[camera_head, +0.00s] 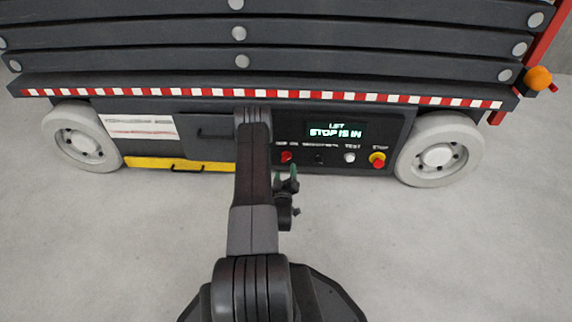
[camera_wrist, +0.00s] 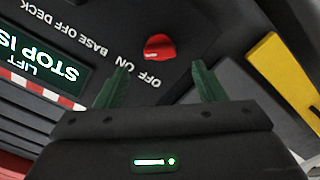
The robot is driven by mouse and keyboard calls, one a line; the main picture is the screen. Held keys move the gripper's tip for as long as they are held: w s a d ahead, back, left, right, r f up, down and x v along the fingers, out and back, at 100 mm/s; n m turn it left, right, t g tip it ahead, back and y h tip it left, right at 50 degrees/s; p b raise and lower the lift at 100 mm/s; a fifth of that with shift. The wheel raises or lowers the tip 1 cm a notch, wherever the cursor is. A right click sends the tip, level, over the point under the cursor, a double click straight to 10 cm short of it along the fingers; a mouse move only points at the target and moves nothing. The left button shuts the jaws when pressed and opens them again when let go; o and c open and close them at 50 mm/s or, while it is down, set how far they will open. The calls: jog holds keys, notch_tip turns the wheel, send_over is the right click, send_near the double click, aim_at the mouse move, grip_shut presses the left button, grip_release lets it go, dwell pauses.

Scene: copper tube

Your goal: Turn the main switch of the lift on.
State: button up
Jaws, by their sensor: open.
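The main switch, a red rotary knob (camera_head: 286,157), sits at the left of the lift's dark control panel. In the wrist view the red knob (camera_wrist: 159,47) is beside the printed words OFF and ON, which appear upside down. Its ridge lies roughly crosswise; I cannot tell which word it points to. My gripper (camera_head: 288,184) is just in front of the panel below the knob. In the wrist view my gripper (camera_wrist: 160,76) has its two green fingers apart and empty, with the knob beyond the tips and between their lines. No contact shows.
The display (camera_head: 335,131) reads "LIFT STOP IS IN". A dark selector (camera_head: 319,158), a white test button (camera_head: 349,157) and a red stop button on yellow (camera_head: 377,160) stand right of the knob. A yellow bar (camera_head: 180,164) runs low at left. Wheels flank the panel; the floor is clear.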

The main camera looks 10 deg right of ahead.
aim_at(286, 160)
jog(key=b+x, duration=0.1)
jog(key=x, duration=0.5)
jog(key=shift+w+b, duration=0.25)
jog(key=shift+b, duration=0.05)
